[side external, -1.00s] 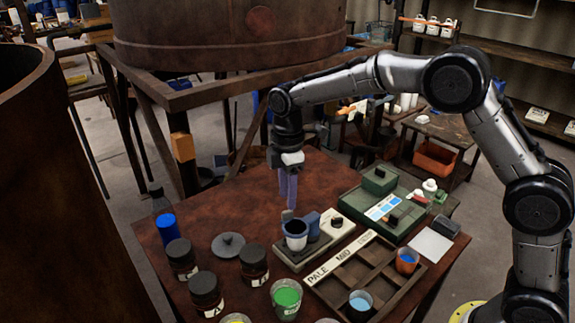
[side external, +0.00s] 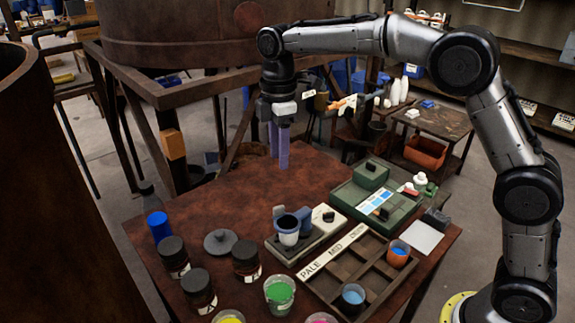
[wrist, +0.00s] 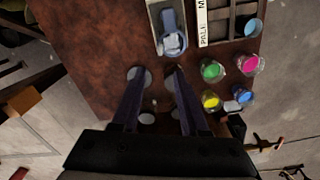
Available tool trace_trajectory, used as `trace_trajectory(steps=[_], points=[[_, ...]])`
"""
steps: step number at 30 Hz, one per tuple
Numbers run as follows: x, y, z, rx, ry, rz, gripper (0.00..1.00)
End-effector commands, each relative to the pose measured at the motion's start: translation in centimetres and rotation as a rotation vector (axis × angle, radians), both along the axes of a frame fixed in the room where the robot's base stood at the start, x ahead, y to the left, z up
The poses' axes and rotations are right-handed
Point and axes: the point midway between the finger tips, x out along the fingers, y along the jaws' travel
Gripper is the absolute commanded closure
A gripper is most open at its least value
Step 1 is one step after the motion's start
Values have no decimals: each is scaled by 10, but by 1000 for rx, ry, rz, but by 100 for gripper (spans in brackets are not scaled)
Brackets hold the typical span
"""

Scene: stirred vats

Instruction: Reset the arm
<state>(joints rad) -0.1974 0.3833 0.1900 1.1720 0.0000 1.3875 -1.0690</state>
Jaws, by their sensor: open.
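My gripper (side external: 279,150) hangs pointing down above the back part of the brown table (side external: 195,200), with clear space under its fingers in the side view. In the wrist view my gripper (wrist: 155,75) shows two dark fingers set apart with nothing between them. The arm reaches in from the right, bent at the elbow.
A grey stand with a dark-rimmed cup (side external: 288,229) is mid-table. Dark jars (side external: 246,258), a blue cylinder (side external: 159,227) and a green cup (side external: 280,292) stand in front. A divided tray (side external: 345,275) and green case (side external: 376,205) lie right. A large vat (side external: 215,35) stands behind.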

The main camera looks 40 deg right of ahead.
Motion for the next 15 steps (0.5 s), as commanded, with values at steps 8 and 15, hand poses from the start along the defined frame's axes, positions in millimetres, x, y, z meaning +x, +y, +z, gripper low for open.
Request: trace_trajectory(steps=[8,15], points=[[-56,-36,89,28,-160,-68,56],[-149,-69,120,67,-285,-283,56]])
